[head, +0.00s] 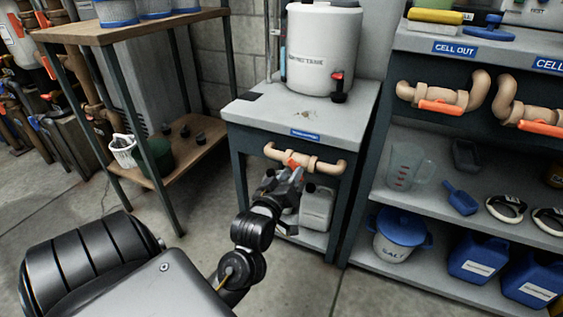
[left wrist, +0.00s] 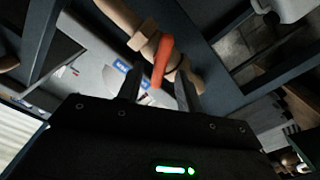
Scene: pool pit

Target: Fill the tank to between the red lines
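The white tank (head: 322,48) stands upright on a small grey-topped bench, with a small red-handled tap (head: 337,82) low on its front. Its fill level and any red lines cannot be made out. Below the bench top, a tan pipe (head: 325,165) carries a valve with an orange-red handle (head: 293,161). My left gripper (head: 292,178) is just in front of this valve. In the left wrist view, the two fingers (left wrist: 159,90) are apart, and the orange handle (left wrist: 162,60) lies ahead, in line with the gap between them. My right gripper is out of view.
A shelf unit (head: 400,215) stands close on the right, with more orange-handled valves (head: 440,107), a clear jug (head: 404,165) and a blue-lidded bucket (head: 398,240). A wooden-topped rack (head: 130,30) is on the left. White containers (head: 317,208) sit below the pipe.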

